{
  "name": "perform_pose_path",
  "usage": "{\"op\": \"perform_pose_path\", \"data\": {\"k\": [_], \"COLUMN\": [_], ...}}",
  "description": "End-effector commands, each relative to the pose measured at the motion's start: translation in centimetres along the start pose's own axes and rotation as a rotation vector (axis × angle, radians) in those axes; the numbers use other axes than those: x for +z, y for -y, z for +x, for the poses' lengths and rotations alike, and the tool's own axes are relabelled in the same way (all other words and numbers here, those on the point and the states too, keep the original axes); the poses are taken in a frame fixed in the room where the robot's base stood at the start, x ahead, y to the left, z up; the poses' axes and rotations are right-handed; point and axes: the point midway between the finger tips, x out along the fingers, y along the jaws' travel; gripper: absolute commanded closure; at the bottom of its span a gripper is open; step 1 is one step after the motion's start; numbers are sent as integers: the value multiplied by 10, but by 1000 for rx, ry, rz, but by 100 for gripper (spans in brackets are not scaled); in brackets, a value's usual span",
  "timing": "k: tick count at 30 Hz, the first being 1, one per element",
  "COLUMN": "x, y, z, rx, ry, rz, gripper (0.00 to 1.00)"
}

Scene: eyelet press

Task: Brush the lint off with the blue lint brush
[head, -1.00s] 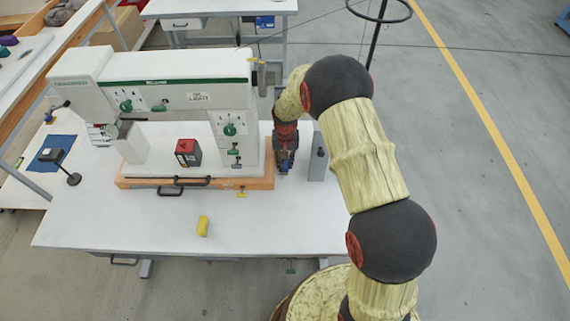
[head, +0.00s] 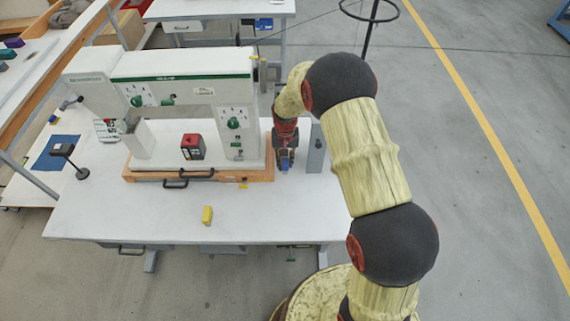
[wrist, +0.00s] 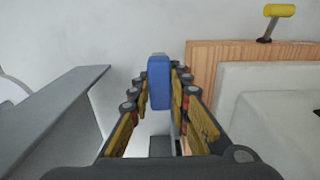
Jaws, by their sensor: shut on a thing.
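My gripper (head: 284,163) is at the right end of the eyelet press (head: 180,64), low over the white table. In the wrist view my gripper (wrist: 160,95) has its fingers closed on both sides of the blue lint brush (wrist: 159,82). The brush shows as an upright blue block between the fingertips; its lower part is hidden. In the head view the brush is mostly hidden by the gripper. I cannot make out any lint in either view.
A grey upright box (head: 316,148) stands close to the right of my gripper. The press's wooden base (head: 225,175) is close on the left. A red and black box (head: 193,147) sits on the press bed.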

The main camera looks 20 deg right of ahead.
Motion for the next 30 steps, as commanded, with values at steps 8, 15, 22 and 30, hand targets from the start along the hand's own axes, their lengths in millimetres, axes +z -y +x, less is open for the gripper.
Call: {"op": "perform_pose_path", "data": {"k": [8, 15, 22, 30], "x": [-2, -3, -3, -3], "y": [-1, -2, -2, -2], "z": [-28, -37, -37, -37], "rx": [0, 0, 0, 0], "ry": [0, 1, 1, 1], "rz": [-1, -1, -1, -1], "gripper": [100, 100, 100, 100]}}
